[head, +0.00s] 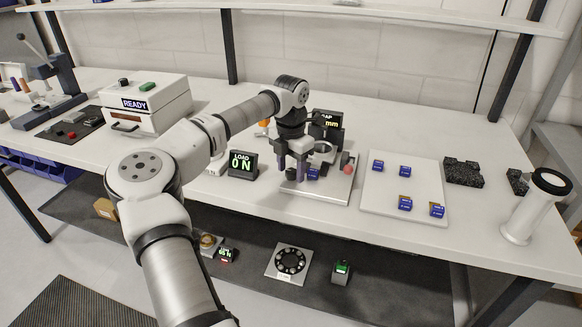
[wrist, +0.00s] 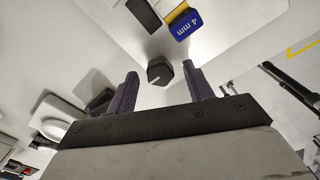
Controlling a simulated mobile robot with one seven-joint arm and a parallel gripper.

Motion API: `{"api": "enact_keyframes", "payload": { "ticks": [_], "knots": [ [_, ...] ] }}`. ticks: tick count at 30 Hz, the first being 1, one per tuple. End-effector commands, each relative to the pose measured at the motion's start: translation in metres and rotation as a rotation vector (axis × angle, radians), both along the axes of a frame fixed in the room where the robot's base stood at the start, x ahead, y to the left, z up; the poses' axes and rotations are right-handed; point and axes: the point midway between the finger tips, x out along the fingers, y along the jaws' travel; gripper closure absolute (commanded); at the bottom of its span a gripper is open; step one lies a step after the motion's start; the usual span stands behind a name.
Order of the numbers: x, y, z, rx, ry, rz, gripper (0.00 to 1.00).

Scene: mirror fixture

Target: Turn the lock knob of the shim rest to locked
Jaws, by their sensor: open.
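A dark knob (wrist: 160,71) with a pale line on its face sits on the light plate of the fixture. In the wrist view it lies between and slightly beyond my gripper's fingertips (wrist: 162,74), with a gap on both sides. My gripper is open and empty; in the head view it points down (head: 291,170) over the left part of the fixture plate (head: 322,194). A blue shim marked 4 mm (wrist: 187,22) lies beside a dark block (wrist: 143,13) near the knob. I cannot tell the knob's lock setting. The fingers mostly hide the knob in the head view.
A red ball-topped part (head: 347,169) stands at the plate's right. A LOAD ON display (head: 242,164) is left of the fixture and a mm display (head: 327,122) behind it. A white tray (head: 387,200) with several blue shims lies to the right.

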Motion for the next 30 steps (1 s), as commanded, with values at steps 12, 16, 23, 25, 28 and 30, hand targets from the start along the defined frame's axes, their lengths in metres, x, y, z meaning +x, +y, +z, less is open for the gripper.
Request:
{"api": "enact_keyframes", "payload": {
  "ticks": [12,16,23,25,28,30],
  "knots": [
    [0.001,-0.001,0.075,0.001,-0.006,0.001,0.48],
    [0.001,-0.001,0.103,0.000,-0.004,0.001,0.48],
    [0.001,0.000,0.132,0.000,-0.003,0.000,0.48],
    [0.000,0.000,0.136,-0.001,-0.002,0.000,0.48],
    [0.000,0.000,0.138,0.000,-0.001,0.000,0.48],
    [0.000,0.000,0.138,0.000,-0.001,-0.001,0.48]
  ]
}}
